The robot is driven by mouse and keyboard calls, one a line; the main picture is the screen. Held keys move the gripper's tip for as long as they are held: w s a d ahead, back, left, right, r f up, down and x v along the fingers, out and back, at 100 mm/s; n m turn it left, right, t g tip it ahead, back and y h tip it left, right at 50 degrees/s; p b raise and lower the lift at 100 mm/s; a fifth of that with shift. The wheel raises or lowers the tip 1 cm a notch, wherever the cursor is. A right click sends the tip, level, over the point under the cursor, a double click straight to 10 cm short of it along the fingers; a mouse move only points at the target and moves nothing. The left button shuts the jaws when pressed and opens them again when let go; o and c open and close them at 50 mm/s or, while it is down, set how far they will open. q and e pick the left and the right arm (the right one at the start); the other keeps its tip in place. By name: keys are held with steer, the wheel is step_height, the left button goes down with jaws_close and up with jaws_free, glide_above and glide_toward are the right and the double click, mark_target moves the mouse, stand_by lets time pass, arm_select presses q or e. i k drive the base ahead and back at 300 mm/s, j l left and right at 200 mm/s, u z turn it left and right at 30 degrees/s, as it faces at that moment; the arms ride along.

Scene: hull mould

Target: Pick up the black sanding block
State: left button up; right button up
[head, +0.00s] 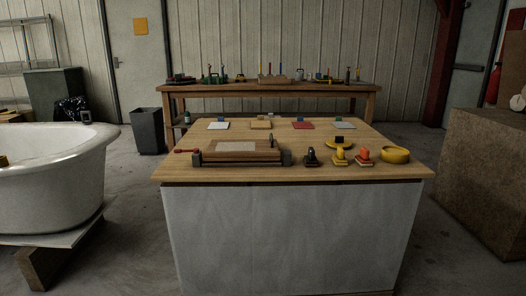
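A small black block with a raised grip, which looks like the black sanding block (311,160), stands upright on the wooden-topped table (225,177). It is near the table's front edge, right of the middle. A similar yellow block (340,161) and a red-orange one (364,160) stand just to its right, apart from it. Neither of my grippers is in view, and nothing is touching the black block.
A clamped wooden board (237,147) lies left of the block. A yellow bowl-like ring (395,155) is at the right, and a yellow disc (338,145) behind. A white hull-like tub (55,180) stands left; a large brown box (487,180) right. Floor shows between them.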

mark_target(310, 160)
steer(key=l+u, duration=0.1)
steer(key=u, duration=0.55)
steer(key=l+u, duration=0.15)
steer(key=u, duration=0.2)
steer(key=l+u, duration=0.4)
steer(key=k+l+u, duration=0.2)
steer(key=l+u, duration=0.15)
steer(key=l, duration=0.25)
